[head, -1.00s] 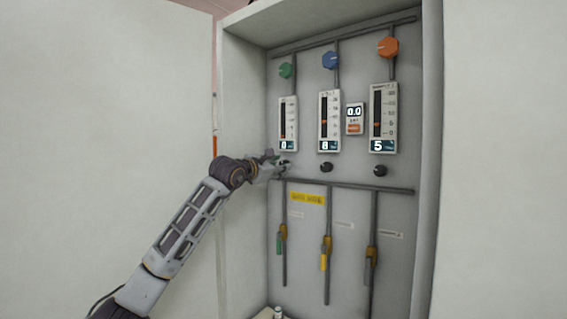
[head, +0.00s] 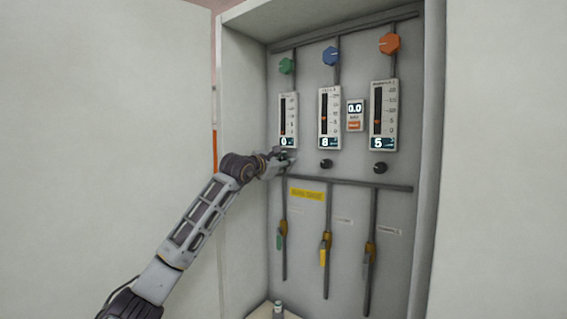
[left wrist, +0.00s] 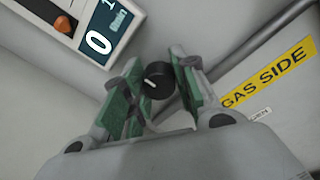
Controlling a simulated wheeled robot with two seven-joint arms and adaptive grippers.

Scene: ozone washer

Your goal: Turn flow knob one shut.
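Flow knob one is a small black round knob (left wrist: 157,80) with a white mark. In the left wrist view it shows between the two green-padded fingers of my left gripper (left wrist: 160,82). The fingers stand apart, one on each side of the knob; I cannot tell whether they touch it. In the head view my left gripper (head: 282,158) is at the panel just below the left flow meter (head: 288,112) and largely hides the knob. That meter's display reads 0, as it also does in the left wrist view (left wrist: 98,42). My right gripper is not in view.
Two more black knobs, the middle one (head: 326,163) and the right one (head: 380,168), sit under meters reading 8 and 5. A horizontal pipe (head: 350,183) and several valve handles lie below. The cabinet's left wall (head: 243,150) is close beside my arm.

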